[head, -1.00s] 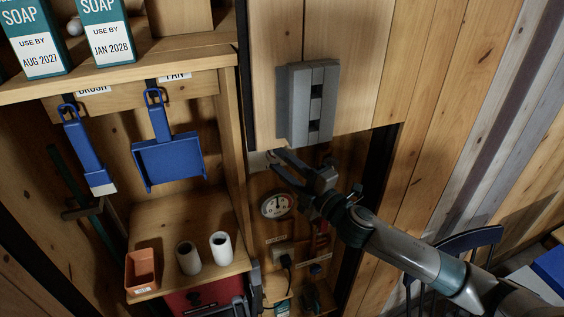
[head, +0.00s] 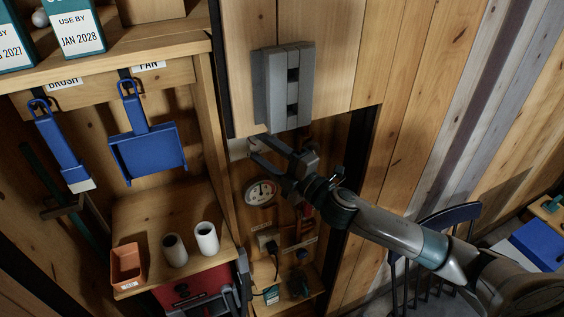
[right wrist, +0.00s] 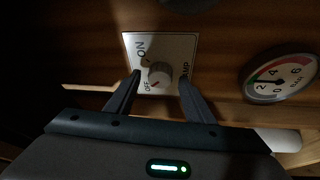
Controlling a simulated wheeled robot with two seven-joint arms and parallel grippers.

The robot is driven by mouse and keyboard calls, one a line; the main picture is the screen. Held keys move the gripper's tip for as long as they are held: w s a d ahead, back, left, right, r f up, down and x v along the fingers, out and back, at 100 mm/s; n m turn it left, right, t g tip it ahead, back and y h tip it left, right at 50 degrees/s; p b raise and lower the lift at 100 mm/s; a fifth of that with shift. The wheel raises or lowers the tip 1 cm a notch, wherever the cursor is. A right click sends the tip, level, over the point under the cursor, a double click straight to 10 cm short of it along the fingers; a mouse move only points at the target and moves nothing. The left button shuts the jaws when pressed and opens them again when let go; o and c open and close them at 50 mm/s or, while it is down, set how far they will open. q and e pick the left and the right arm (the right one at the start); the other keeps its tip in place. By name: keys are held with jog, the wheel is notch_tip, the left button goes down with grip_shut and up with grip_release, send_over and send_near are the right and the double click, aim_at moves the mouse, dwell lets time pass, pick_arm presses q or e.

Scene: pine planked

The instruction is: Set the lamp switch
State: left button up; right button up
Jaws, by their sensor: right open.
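The lamp switch is a round knob (right wrist: 160,74) on a white plate (right wrist: 178,48) marked ON and OFF, seen in the right wrist view. ON is at the upper left and OFF at the lower left; the knob's exact setting is hard to read. My right gripper (right wrist: 160,78) is open, with one fingertip on each side of the knob in the picture. I cannot tell whether they touch it. In the head view my right gripper (head: 256,144) is just below the grey wall box, and it hides most of the plate. My left gripper is not in view.
A round gauge (right wrist: 280,76) is right of the plate. The grey box (head: 283,86) hangs above my right gripper. To the left are a blue dustpan (head: 146,150), a blue brush (head: 62,145) and a shelf (head: 190,251) with an orange pot (head: 127,266) and white cups.

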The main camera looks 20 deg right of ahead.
jog(key=shift+s+d+f+b, duration=0.25)
jog(key=shift+s+d+b, duration=0.1)
jog(key=shift+s, duration=0.15)
jog(key=b+v, duration=0.8)
jog(key=v, duration=0.8)
jog(key=shift+r, duration=0.25)
jog(key=shift+f, duration=0.1)
